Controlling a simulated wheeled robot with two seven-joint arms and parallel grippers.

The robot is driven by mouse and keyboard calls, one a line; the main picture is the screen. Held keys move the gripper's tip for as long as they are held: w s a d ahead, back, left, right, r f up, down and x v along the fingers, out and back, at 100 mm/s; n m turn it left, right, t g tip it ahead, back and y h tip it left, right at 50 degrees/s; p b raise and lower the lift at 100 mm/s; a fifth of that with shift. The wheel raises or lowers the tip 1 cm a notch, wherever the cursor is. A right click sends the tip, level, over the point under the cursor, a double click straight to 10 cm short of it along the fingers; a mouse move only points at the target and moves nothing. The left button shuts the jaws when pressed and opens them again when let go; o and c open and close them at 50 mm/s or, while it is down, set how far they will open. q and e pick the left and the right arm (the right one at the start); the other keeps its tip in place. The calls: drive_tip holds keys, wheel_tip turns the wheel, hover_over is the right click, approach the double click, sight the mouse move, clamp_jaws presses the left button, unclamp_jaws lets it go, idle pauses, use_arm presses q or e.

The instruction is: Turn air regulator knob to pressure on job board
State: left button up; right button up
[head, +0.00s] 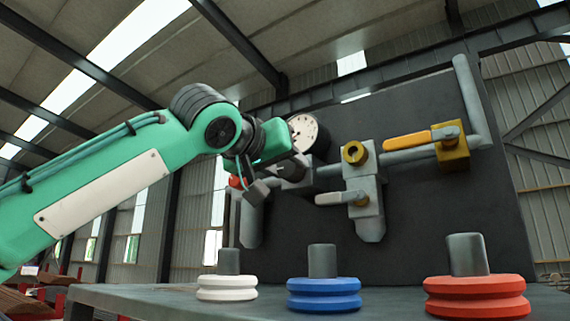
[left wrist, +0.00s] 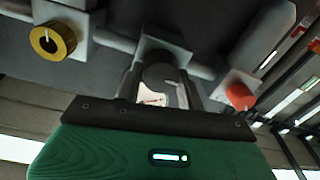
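A round pressure gauge (head: 303,133) with a pale face stands on the pipework of a dark upright panel (head: 420,210). A grey round knob-like part (left wrist: 160,76) is on the block near it, probably the regulator knob. My left gripper (head: 272,165) is up at this part, just below the gauge. In the left wrist view, my gripper's fingers (left wrist: 160,92) stand apart on either side of the grey part, with a pale patch between them. I cannot tell whether they touch it. No written job board or pressure value is readable. My right gripper is not in view.
A yellow ring knob (head: 355,153), a yellow lever (head: 408,140), a pale lever (head: 335,198) and a red knob (head: 237,182) sit on the same pipes. White (head: 227,288), blue (head: 324,294) and red (head: 476,297) discs with grey posts stand on the table (head: 180,301).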

use_arm(q)
drive_tip(key=c, duration=0.3)
